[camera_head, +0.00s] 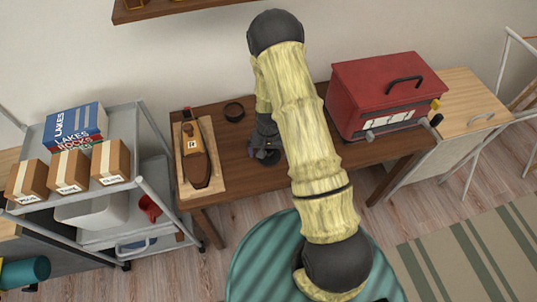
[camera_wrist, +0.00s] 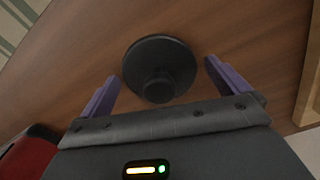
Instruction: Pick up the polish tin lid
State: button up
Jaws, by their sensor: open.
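The polish tin lid (camera_wrist: 160,65) is a dark round disc with a raised knob, lying on the brown wooden table. In the wrist view it sits between the two purple fingers of my open gripper (camera_wrist: 161,72), with a gap on each side; the fingers do not appear to touch it. In the head view my gripper (camera_head: 264,153) is low over the table's front middle, and I cannot clearly separate the lid from it. A small dark round tin (camera_head: 234,110) stands farther back on the table, left of my arm.
A red box with a handle (camera_head: 385,90) stands right on the table (camera_head: 244,186). A grey cart (camera_head: 140,112) with boxes stands farther left. A green striped round surface (camera_head: 262,255) is in front.

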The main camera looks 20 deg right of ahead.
jog(key=c, duration=0.9)
jog(key=shift+r, duration=0.15)
notch_tip(320, 180, up, 10)
jog(key=shift+f, duration=0.1)
jog(key=shift+a+f, duration=0.1)
